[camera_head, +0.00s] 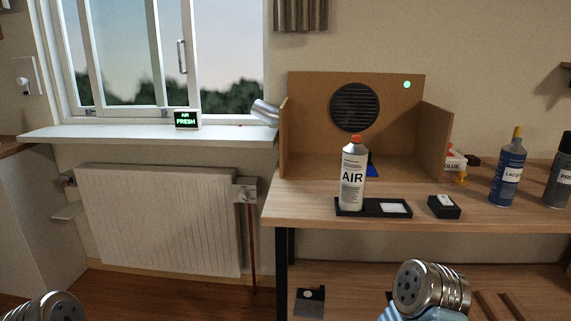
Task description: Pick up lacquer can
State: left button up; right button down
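The lacquer can (508,170) is a blue spray can with a pale label reading LACQ and a yellow-orange cap. It stands upright on the right part of the wooden workbench (400,230), with nothing holding it. No gripper fingers show in the head view. Only metal, round-ended parts of my own arms show, one at the bottom left corner and one at the bottom right of centre, below the bench top and apart from the can.
A small black box (444,207) lies left of the lacquer can. A dark spray can (560,178) stands close on its right, and a GLUE bottle (455,161) behind left.

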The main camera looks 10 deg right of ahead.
aim_at(513, 156)
jog(key=z, duration=1.65)
